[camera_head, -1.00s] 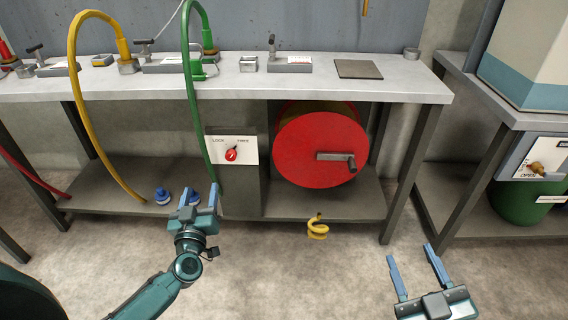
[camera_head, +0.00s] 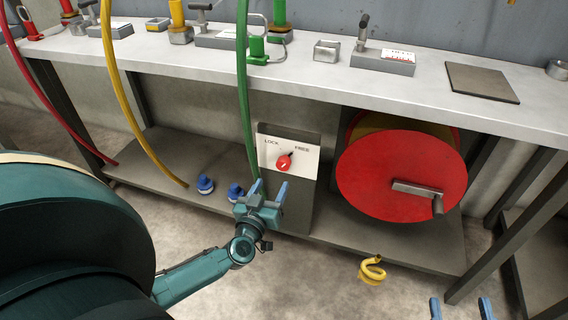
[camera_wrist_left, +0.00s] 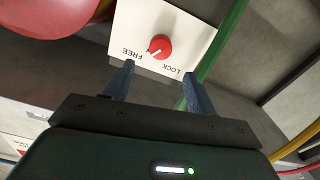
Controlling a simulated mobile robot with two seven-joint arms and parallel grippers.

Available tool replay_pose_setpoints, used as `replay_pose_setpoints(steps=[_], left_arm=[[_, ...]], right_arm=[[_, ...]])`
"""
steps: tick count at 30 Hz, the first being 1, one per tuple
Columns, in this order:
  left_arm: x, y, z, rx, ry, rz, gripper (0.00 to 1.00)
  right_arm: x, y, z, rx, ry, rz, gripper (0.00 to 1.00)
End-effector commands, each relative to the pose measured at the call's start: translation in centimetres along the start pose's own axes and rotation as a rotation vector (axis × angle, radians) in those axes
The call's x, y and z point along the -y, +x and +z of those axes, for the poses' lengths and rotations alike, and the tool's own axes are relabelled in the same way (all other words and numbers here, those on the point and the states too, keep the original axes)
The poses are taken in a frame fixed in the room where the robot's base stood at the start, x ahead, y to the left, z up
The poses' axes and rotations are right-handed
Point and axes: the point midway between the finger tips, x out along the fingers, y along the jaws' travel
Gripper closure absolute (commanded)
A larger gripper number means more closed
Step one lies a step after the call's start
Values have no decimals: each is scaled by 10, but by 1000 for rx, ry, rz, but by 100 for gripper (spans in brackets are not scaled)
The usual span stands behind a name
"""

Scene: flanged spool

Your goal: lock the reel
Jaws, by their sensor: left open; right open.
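The red reel (camera_head: 400,178) with a grey crank handle stands under the bench; part of it shows in the left wrist view (camera_wrist_left: 50,15). A white plate (camera_head: 305,160) marked LOCK on the left and FREE on the right carries a red knob (camera_head: 284,162). In the left wrist view the knob (camera_wrist_left: 160,47) has its white mark towards the FREE side. My left gripper (camera_head: 268,190) is open and empty, fingers pointing at the plate just below the knob, not around it. My right gripper (camera_head: 460,307) is open at the bottom edge, only its fingertips showing.
A green hose (camera_head: 242,90) hangs close to the plate's left side. A yellow hose (camera_head: 125,90) and two blue fittings (camera_head: 205,185) are further left. The bench top (camera_head: 330,75) overhangs the plate.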

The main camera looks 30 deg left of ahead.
Motion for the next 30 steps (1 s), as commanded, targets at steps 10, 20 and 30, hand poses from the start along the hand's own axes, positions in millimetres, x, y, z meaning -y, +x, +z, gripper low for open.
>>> replay_pose_setpoints(steps=[10, 20, 30], left_arm=[[0, 74, 2, -4, 0, 0, 43], [0, 101, 0, -1, 1, 0, 43], [0, 101, 0, -1, 0, 0, 50]], right_arm=[[4, 4, 4, -54, 54, -6, 49], [6, 6, 3, -66, 92, -11, 49], [5, 6, -1, -71, 93, -11, 49]])
